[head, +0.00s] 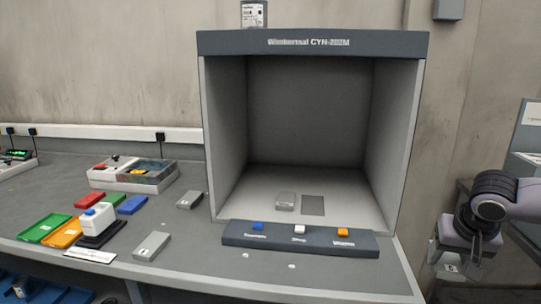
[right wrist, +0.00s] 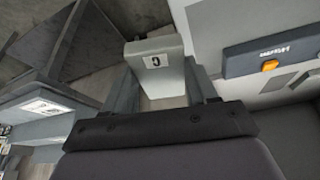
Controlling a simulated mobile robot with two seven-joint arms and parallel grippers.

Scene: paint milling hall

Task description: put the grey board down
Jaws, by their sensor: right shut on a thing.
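My right gripper (head: 449,262) hangs at the right, outside the booth and beyond the table's right edge. It is shut on a grey board (right wrist: 160,62), a small block with a white label bearing a dark mark, held between the two fingers in the right wrist view. In the head view only a small part of this board shows below the gripper. Other grey boards are in the head view: one (head: 285,200) on the booth floor beside a dark grey patch (head: 313,206), one (head: 189,200) left of the booth, and one (head: 152,246) near the table's front. My left gripper is not in view.
The open booth (head: 312,42) has a front panel (head: 270,240) with blue, white and orange buttons. Left of it stand green (head: 38,230) and orange trays, red, green and blue blocks, a white-topped device (head: 97,218) and a two-part box (head: 120,182). The booth floor is mostly clear.

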